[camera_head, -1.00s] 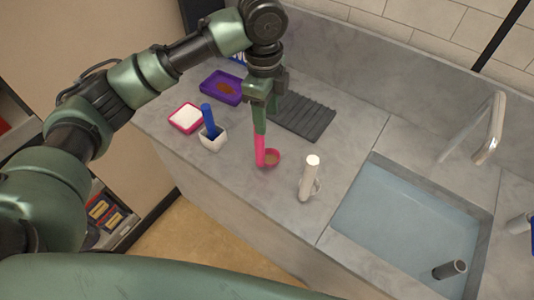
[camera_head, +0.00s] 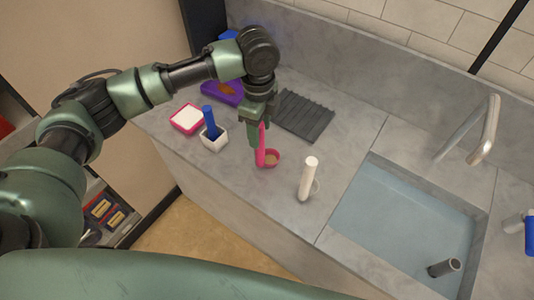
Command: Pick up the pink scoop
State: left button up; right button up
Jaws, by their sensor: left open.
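The pink scoop (camera_head: 262,156) stands on the grey counter, its handle upright and its small round bowl at the right holding something brown. My left gripper (camera_head: 257,137) points down at the handle from above. Its fingers are open and overlap the upper part of the handle in the view. I cannot tell whether a finger touches it. My right gripper is not in view.
A white cup with a blue-handled tool (camera_head: 212,136), a pink-rimmed tray (camera_head: 187,118) and a purple tray (camera_head: 222,92) stand left of the scoop. A white cylinder (camera_head: 309,178) stands close at its right. A dark ribbed mat (camera_head: 303,116) lies behind. The sink (camera_head: 400,215) is further right.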

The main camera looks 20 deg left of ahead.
pick_arm(q)
grip_shut()
dwell(1.3)
